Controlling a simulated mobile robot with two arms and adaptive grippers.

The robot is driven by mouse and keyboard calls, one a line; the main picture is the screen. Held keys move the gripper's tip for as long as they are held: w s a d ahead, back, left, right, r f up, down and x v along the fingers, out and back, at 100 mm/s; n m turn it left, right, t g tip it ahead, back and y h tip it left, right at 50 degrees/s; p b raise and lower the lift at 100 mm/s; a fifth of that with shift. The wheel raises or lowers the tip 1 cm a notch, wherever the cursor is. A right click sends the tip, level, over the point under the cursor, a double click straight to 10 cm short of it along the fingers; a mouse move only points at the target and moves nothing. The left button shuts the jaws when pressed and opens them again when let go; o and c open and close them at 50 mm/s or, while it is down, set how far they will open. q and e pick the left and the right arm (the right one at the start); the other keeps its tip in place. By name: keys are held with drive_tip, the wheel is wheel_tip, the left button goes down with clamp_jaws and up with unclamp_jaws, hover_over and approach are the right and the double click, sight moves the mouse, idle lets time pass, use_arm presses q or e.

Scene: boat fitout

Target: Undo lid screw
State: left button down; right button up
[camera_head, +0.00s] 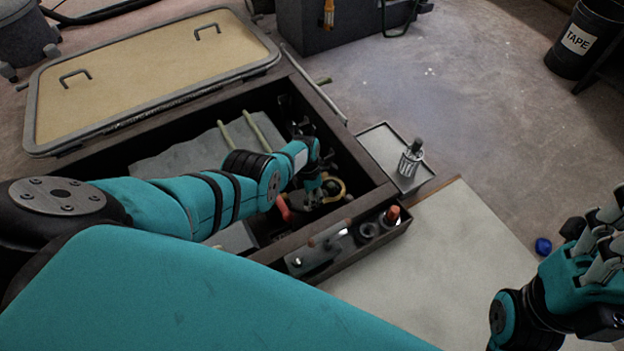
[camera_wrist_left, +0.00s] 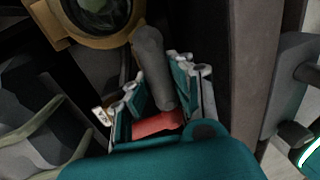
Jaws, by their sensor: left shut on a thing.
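My left gripper (camera_head: 312,188) reaches down into the dark open hatch box. In the left wrist view its fingers (camera_wrist_left: 160,95) close around a grey rod-shaped piece (camera_wrist_left: 150,60), with a red part (camera_wrist_left: 158,123) near the palm. I cannot tell whether these are one thing. A brass-coloured round fitting (camera_head: 334,189) with a dark, glassy top sits right beside the gripper; it also shows in the left wrist view (camera_wrist_left: 62,28). A lid screw cannot be made out. A red piece (camera_head: 283,208) shows left of the gripper. My right gripper (camera_head: 604,232) is empty, fingers spread, at far right.
The hatch box rim (camera_head: 360,208) surrounds the gripper closely. A front rack holds an orange-topped item (camera_head: 392,215). A tray (camera_head: 376,150) with a metal cup (camera_head: 410,160) stands to the right. A beige hatch lid (camera_head: 150,75) lies behind. A blue object (camera_head: 543,246) lies on the floor.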

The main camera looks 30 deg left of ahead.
use_arm(q)
drive_tip(key=shift+s+d+f, duration=0.15)
drive_tip(key=shift+s+d, duration=0.1)
drive_tip(key=shift+d, duration=0.15)
drive_tip(key=c, duration=1.1)
unclamp_jaws()
drive_tip(key=shift+w, duration=0.1)
drive_tip(key=shift+w+a, duration=0.1)
drive_tip(key=shift+w+a, duration=0.1)
drive_tip(key=shift+w+a+r, duration=0.15)
drive_tip(key=shift+r, duration=0.6)
drive_tip(key=r, duration=0.3)
drive_tip(key=a+r, duration=0.1)
drive_tip(key=r, duration=0.6)
drive_tip(key=shift+w+a+r, duration=0.2)
drive_tip(key=shift+w+a, duration=0.1)
